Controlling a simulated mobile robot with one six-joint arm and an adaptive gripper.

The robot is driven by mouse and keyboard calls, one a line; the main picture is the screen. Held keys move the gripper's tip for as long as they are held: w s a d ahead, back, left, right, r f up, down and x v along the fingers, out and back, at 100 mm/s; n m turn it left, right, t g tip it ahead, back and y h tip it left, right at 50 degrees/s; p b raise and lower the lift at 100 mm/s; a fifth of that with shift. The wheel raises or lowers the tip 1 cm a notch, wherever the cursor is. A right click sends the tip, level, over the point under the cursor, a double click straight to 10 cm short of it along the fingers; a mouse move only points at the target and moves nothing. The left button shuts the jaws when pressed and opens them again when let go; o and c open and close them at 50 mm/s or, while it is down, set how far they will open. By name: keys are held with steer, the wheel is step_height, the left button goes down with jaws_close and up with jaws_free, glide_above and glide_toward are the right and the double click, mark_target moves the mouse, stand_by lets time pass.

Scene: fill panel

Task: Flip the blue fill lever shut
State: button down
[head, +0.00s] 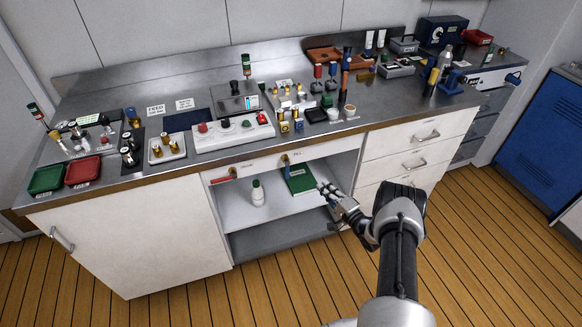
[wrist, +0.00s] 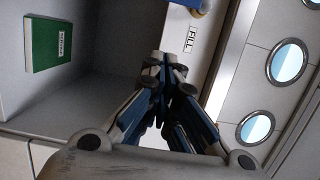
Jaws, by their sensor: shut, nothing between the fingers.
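The blue fill lever (head: 288,172) hangs down from a brass valve (head: 285,158) on the white strip under the counter edge, beside the small FILL label. In the wrist view, part of the brass and blue valve (wrist: 201,8) shows at the top edge, next to the FILL label (wrist: 190,39). Most of the lever is cut off there. My gripper (head: 324,189) is in front of the open shelf, to the right of the lever and a little lower, apart from it. In the wrist view my gripper (wrist: 166,62) is shut and empty, its tips pointing toward the strip near the label.
A red lever (head: 222,179) sits on the same strip to the left. The counter above holds many small items. White drawers (head: 415,160) lie to the right.

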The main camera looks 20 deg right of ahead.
mark_target(287, 170)
steer(key=w+a+b, duration=0.3)
steer(key=w+a, duration=0.3)
steer(key=w, duration=0.3)
steer(key=shift+w+a+b, duration=0.3)
steer(key=shift+b, duration=0.05)
steer(key=shift+s+p, duration=0.2)
steer(key=shift+p, duration=0.1)
stand_by(0.4)
